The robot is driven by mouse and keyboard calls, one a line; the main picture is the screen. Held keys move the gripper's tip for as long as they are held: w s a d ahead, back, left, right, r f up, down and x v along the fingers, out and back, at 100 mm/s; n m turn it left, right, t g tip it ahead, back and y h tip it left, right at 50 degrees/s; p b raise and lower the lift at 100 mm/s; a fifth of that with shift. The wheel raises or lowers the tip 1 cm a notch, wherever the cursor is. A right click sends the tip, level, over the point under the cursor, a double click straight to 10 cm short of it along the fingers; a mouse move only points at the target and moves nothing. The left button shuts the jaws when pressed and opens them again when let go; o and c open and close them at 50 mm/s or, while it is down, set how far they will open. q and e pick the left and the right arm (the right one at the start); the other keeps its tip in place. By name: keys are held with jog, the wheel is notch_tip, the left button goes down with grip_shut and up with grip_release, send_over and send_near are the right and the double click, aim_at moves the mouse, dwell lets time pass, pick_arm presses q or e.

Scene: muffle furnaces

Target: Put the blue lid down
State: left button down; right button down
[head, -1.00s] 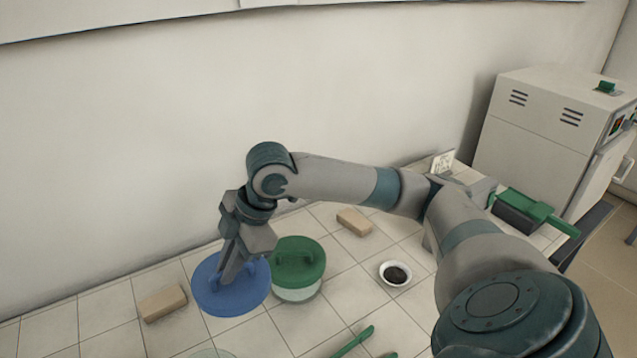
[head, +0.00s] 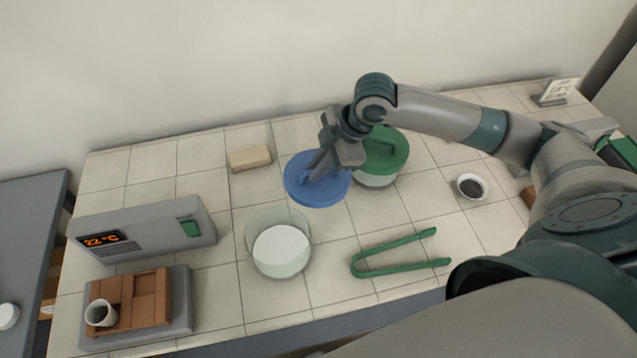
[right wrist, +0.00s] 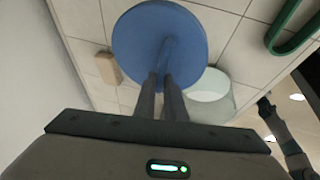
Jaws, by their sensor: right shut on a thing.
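The blue lid (head: 318,190) is a round disc with a raised handle, in the middle of the head view. My right gripper (head: 318,168) is shut on its handle. The right wrist view also shows the blue lid (right wrist: 150,38) with the two fingers (right wrist: 166,80) of the gripper at its handle. The lid looks held level above the tiled bench, beside the green-lidded jar; its exact height I cannot tell. An open glass jar (head: 249,238) with a white disc inside stands in front and to the left of the lid. My left gripper is not in view.
A green lid (head: 388,152) covers another jar at the right. Green tongs (head: 395,270) lie in front. A beige block (head: 250,158) lies left. A small dish (head: 471,187) with dark contents stands right. A display unit (head: 150,233) and a brown rack (head: 140,298) stand at left.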

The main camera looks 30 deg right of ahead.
aim_at(323, 182)
jog(key=shift+f+p, duration=0.35)
jog(key=shift+f, duration=1.9)
jog(key=shift+f+p, duration=0.55)
jog(key=shift+f, duration=1.35)
jog(key=c, duration=1.8)
grip_release()
jog(key=shift+f, duration=0.1)
jog(key=b+v, duration=0.2)
jog(key=v, duration=1)
